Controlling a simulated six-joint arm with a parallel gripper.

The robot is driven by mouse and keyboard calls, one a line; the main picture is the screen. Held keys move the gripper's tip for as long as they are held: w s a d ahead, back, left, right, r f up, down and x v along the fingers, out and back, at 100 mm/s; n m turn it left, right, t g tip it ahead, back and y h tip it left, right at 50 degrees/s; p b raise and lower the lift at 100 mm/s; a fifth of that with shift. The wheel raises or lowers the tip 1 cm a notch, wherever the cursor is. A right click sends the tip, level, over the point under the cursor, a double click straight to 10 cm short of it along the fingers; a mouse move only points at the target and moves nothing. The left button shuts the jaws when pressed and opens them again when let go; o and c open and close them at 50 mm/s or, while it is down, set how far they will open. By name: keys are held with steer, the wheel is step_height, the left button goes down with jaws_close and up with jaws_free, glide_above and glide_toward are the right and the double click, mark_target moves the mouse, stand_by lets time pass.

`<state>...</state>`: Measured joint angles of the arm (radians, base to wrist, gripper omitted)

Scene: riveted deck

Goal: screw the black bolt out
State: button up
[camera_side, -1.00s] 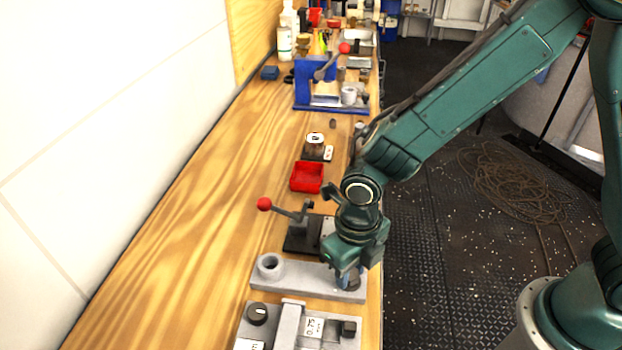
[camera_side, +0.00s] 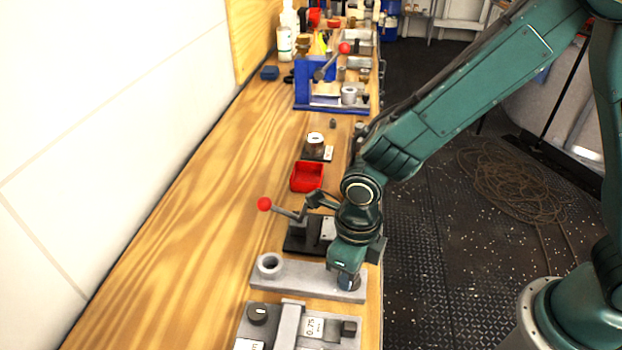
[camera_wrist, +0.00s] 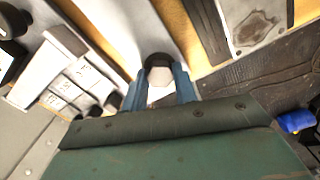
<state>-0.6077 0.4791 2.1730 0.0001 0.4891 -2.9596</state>
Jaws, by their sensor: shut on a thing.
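My gripper (camera_side: 347,281) is at the right end of a grey metal plate (camera_side: 300,279) on the wooden bench. In the wrist view my gripper (camera_wrist: 167,85) has its two blue fingers on either side of the black bolt (camera_wrist: 158,60), shut on its head. The bolt's head has a pale hexagonal face in the middle. In the side view the bolt is mostly hidden by the fingers. I cannot tell how far its thread sits in the plate. A raised grey ring (camera_side: 270,264) stands at the plate's left end.
Behind the plate is a black-based clamp with a red-knobbed lever (camera_side: 264,204). A red tray (camera_side: 307,177) and a blue press (camera_side: 318,90) stand farther back. The bench's left side is clear.

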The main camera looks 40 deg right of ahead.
steer(key=o, duration=1)
steer(key=shift+f, duration=0.1)
steer(key=shift+r, duration=0.85)
step_height(320, 180, up, 12)
steer(key=shift+r, duration=0.1)
